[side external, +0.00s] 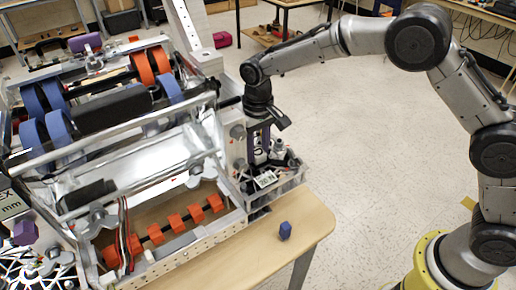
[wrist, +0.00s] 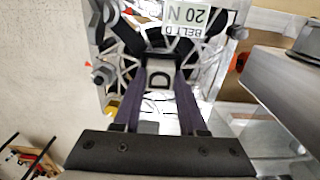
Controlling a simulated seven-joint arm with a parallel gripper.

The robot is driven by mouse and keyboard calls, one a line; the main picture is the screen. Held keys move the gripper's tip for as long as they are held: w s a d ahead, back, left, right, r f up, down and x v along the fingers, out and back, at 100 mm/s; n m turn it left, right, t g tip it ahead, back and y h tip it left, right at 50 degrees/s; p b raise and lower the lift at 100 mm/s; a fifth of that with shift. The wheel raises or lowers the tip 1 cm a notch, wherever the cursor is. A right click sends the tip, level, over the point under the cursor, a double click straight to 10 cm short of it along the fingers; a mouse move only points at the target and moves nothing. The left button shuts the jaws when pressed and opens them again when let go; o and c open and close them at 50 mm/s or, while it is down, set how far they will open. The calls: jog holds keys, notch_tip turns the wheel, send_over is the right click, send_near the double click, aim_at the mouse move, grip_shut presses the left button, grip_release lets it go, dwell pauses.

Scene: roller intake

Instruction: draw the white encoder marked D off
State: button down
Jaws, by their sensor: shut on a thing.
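The white encoder marked D (wrist: 159,80) shows in the wrist view, between the two dark purple fingers of my gripper (wrist: 160,92). In the side external view my gripper (side external: 259,157) points straight down at the right end of the roller intake (side external: 158,170). The encoder is mostly hidden there by the fingers. I cannot tell whether it is still seated on its mount.
A card reading BELT D 20 N (wrist: 187,17) is beside the encoder. Bolts and a pale latticed plate (wrist: 100,40) surround it. The floor right of the table is open.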

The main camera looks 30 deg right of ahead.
aim_at(258, 152)
jog(key=shift+r, duration=0.2)
jog(key=shift+r, duration=0.65)
jog(key=shift+r, duration=2)
jog(key=shift+r, duration=0.1)
